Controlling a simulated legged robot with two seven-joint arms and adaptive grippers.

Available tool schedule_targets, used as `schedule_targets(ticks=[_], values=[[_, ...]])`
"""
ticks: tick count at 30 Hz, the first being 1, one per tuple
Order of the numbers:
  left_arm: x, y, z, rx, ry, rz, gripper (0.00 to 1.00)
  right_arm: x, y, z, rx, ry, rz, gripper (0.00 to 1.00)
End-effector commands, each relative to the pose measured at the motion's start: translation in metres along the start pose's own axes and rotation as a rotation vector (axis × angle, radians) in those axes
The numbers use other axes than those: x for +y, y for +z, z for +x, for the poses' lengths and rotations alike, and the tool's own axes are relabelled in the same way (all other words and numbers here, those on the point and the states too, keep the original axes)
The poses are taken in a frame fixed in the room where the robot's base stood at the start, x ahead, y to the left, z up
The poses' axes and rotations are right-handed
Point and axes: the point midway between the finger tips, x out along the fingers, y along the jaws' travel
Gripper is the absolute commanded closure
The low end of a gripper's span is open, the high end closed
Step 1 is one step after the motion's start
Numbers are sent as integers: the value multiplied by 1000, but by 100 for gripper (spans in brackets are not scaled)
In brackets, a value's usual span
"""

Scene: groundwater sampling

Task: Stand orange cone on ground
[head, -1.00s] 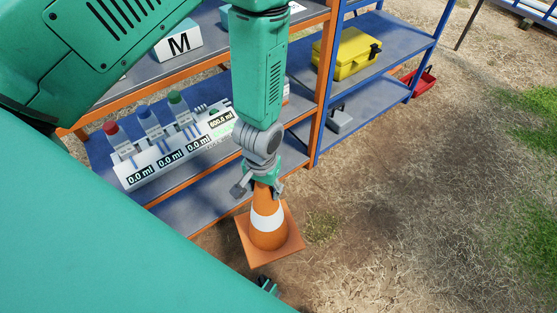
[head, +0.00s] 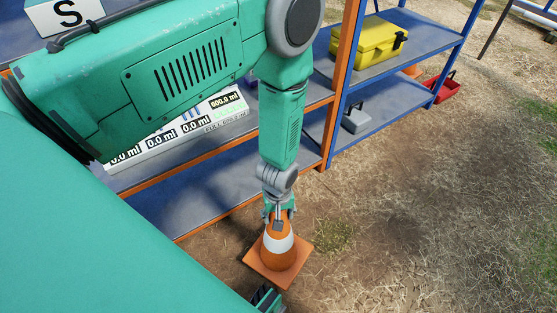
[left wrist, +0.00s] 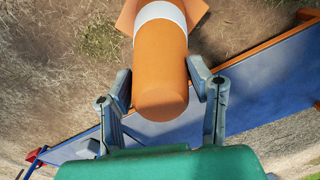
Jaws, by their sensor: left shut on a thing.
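The orange cone (head: 279,252) with a white band and square base is upright, base down, over the dirt in front of the shelves. I cannot tell for sure whether its base touches the ground. My left gripper (head: 279,212) comes from above and is shut on the cone's narrow top. In the left wrist view the cone (left wrist: 160,62) sits between the two fingers of the left gripper (left wrist: 162,88), its base pointing away toward the ground.
An orange-framed shelf (head: 225,190) stands close behind the cone, with a volume display panel (head: 190,128) on it. A blue shelf (head: 385,100) holds a yellow case (head: 367,42) and a grey box (head: 355,120). A red box (head: 442,88) lies beyond. Open dirt (head: 430,220) extends right.

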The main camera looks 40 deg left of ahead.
Motion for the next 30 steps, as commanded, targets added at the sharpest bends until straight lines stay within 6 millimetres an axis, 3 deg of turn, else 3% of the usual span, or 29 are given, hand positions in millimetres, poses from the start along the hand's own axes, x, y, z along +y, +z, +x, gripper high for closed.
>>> schedule_targets(ticks=[3, 11, 17, 27, 28, 29, 30], values=[[0, 0, 26, -1, -1, 2, 83, 0, 1, 12, 0, 0, 0, 0], [0, 0, 47, 1, -1, 2, 83, 0, 1, 20, 0, 0, 0, 0], [-1, 0, 76, 0, -2, 4, 83, 0, 2, 33, 0, 0, 0, 0], [0, 0, 79, 1, 0, 4, 83, 0, 2, 34, 0, 0, 0, 0], [0, 0, 79, 1, -1, 4, 46, 0, 2, 34, 0, 0, 0, 0], [0, 0, 79, 1, -1, 4, 36, 0, 2, 34, 0, 0, 0, 0], [0, 0, 79, 0, -1, 3, 32, 0, 2, 34, 0, 0, 0, 0]])
